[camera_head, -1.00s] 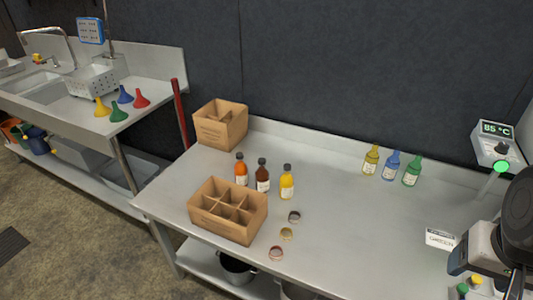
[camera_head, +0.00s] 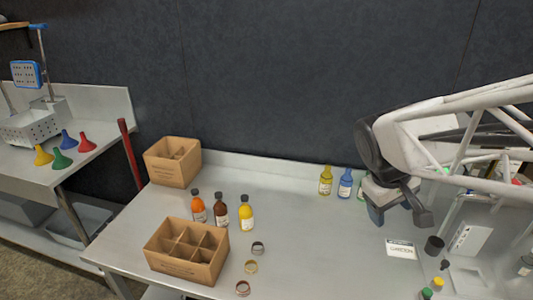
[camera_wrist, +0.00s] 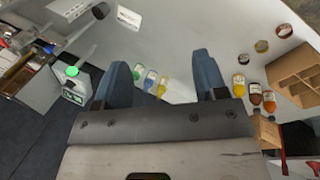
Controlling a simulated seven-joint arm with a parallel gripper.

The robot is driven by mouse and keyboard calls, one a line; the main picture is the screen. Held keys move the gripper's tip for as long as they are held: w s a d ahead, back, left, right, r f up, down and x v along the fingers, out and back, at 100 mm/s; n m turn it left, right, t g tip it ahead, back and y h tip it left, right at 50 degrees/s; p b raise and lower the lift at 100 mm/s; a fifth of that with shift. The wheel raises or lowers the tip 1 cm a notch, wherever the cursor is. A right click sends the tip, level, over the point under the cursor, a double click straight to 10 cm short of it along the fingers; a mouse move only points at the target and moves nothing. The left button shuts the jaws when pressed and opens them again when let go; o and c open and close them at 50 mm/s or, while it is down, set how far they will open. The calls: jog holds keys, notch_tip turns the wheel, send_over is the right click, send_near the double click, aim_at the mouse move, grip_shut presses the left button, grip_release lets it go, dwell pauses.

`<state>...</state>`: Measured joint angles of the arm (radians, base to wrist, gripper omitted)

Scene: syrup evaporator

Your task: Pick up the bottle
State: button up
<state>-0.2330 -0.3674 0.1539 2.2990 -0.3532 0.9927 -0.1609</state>
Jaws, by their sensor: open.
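A back row on the steel table holds an olive-yellow bottle (camera_head: 325,181), a blue bottle (camera_head: 345,184) and a green bottle (camera_head: 361,188), the green one mostly hidden behind my gripper. All three show between the fingers in the wrist view: green (camera_wrist: 137,71), blue (camera_wrist: 150,79), yellow (camera_wrist: 162,87). My gripper (camera_wrist: 160,72) is open and empty, apart from them. Near the divided carton stand dark-capped orange (camera_head: 198,208), dark brown (camera_head: 220,212) and bright yellow (camera_head: 246,213) bottles. The frames do not single out one bottle.
A divided carton (camera_head: 160,260) and another carton (camera_head: 170,172) stand on the left. Three rings, one black (camera_head: 258,248), lie near the front. A small white card (camera_head: 400,249) and a dark cup (camera_head: 434,245) are at right. The table's middle is clear.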

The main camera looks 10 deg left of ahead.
jog(key=w+a+f+n+t+h, duration=0.1)
jog(key=w+a+f+n, duration=0.25)
jog(key=w+a, duration=0.45)
jog(key=w+a+f+n+t+h, duration=0.15)
jog(key=w+a+n, duration=0.35)
jog(key=a, duration=0.5)
jog(key=w+a+f+n+t+h, duration=0.15)
jog(key=w+a+f+n, duration=0.25)
jog(key=w+a, duration=0.4)
jog(key=n+t+y, duration=0.2)
jog(key=n+t, duration=0.5)
jog(key=n, duration=0.6)
send_near(196, 195)
jog(key=w+f, duration=0.2)
jog(key=w, duration=0.1)
jog(key=shift+w+a+m, duration=0.15)
jog(key=shift+a+m, duration=0.1)
jog(key=shift+x, duration=1.35)
jog(key=shift+x, duration=2.55)
